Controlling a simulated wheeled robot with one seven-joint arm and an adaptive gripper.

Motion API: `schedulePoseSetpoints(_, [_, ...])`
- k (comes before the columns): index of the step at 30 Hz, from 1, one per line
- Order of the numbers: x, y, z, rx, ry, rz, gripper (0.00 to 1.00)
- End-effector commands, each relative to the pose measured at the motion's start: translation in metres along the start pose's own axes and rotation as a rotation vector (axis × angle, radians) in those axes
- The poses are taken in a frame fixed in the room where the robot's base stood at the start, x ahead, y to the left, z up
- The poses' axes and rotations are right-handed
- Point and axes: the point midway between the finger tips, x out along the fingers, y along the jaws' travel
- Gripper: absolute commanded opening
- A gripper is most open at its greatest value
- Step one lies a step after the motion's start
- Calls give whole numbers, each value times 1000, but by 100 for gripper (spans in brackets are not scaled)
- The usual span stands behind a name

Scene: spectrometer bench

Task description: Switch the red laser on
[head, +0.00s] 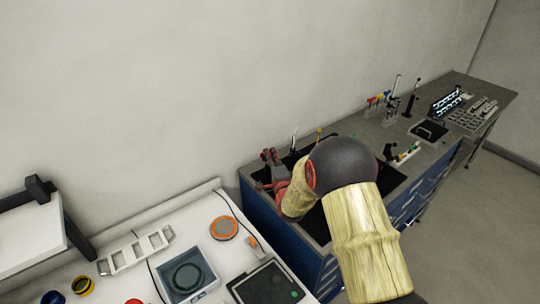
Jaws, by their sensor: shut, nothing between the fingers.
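My gripper (270,156) is a small dark, reddish shape at the end of my arm, over the left end of the dark-topped bench (367,126). It looks shut and empty. I cannot make out which thing is the red laser, nor any switch on it. My arm covers the middle of that bench and may hide it. A red round thing (134,301) shows at the bottom edge, on the white bench (207,202), cut off by the frame. I cannot tell what it is.
The white bench holds an orange disc (224,228), a blue-grey tray (205,279), and a black panel (268,286) with a green spot. Thin upright posts (294,139) stand behind my gripper. Racks (447,103) and stands (411,99) fill the far end. The wall is close behind.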

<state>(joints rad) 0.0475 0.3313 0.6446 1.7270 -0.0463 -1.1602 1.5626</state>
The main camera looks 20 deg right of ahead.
Motion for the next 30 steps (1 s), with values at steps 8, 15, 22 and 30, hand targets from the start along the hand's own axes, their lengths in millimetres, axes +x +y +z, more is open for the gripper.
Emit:
schedulePoseSetpoints(8, [1, -2, -1, 31, 0, 31, 0])
schedulePoseSetpoints(15, [2, -2, -2, 53, 0, 53, 0])
schedulePoseSetpoints(22, [3, -3, -3, 72, 0, 71, 0])
schedulePoseSetpoints(30, [4, -4, -4, 93, 0, 92, 0])
